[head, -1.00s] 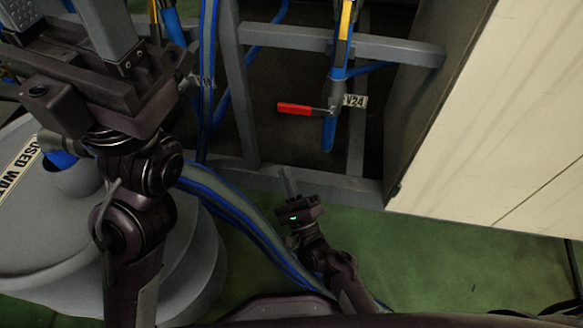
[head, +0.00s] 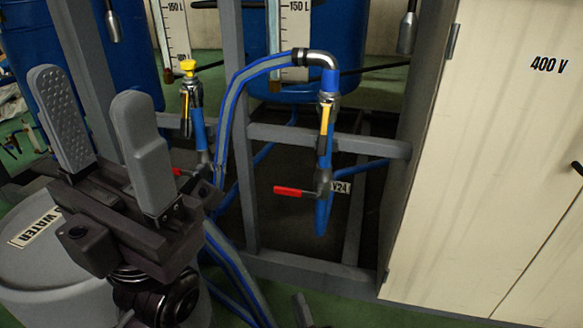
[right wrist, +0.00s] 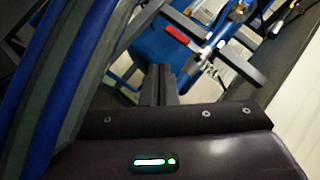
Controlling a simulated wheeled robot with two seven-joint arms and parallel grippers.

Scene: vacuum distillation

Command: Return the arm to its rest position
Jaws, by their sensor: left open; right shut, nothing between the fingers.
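My left gripper (head: 90,95) is in the head view at the left, with its two grey fingers pointing up and spread apart. It is open and empty, in front of the frame and blue drums. My right gripper (head: 302,305) shows only as a small tip at the bottom edge of the head view. In the right wrist view its fingers (right wrist: 158,82) are together with nothing between them. Both grippers are apart from the valve with the red handle (head: 295,191), labelled V24. The red handle also shows in the right wrist view (right wrist: 177,33).
A grey metal frame (head: 320,141) carries blue pipes and hoses. A cream cabinet (head: 490,170) marked 400 V stands at the right. A grey waste container (head: 35,260) is at the lower left, behind my left gripper. Striped hoses (right wrist: 70,80) pass close to my right wrist camera.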

